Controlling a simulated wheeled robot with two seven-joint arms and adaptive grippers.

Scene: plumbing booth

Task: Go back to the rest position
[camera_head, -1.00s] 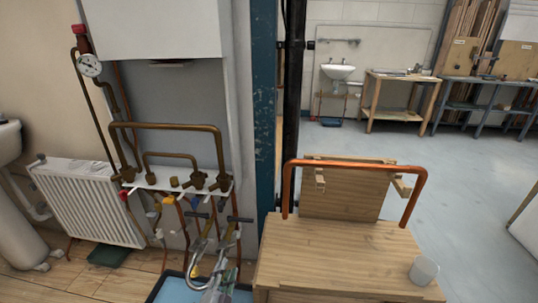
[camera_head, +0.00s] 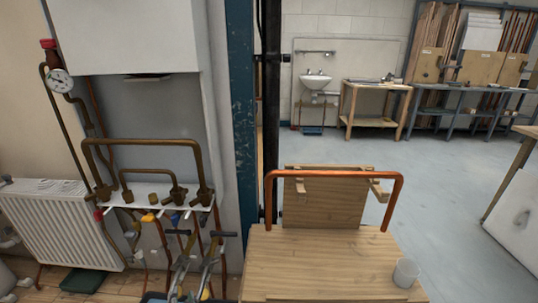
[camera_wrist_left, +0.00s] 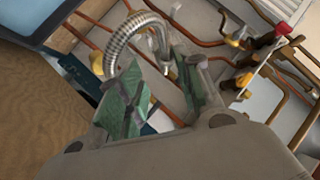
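My left gripper (camera_wrist_left: 158,95) shows in the left wrist view, its two green-padded fingers spread apart. A braided metal hose (camera_wrist_left: 124,38) curves behind and between the fingers; I see no finger closed on it. In the head view I cannot make out either gripper clearly. Silvery tools or fittings (camera_head: 208,268) show low below the valve manifold (camera_head: 150,200), partly cut off by the frame's bottom edge. My right gripper is in neither view.
A radiator (camera_head: 62,225) is at left, a blue post (camera_head: 240,120) in the middle. The floor behind, at right, is free.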

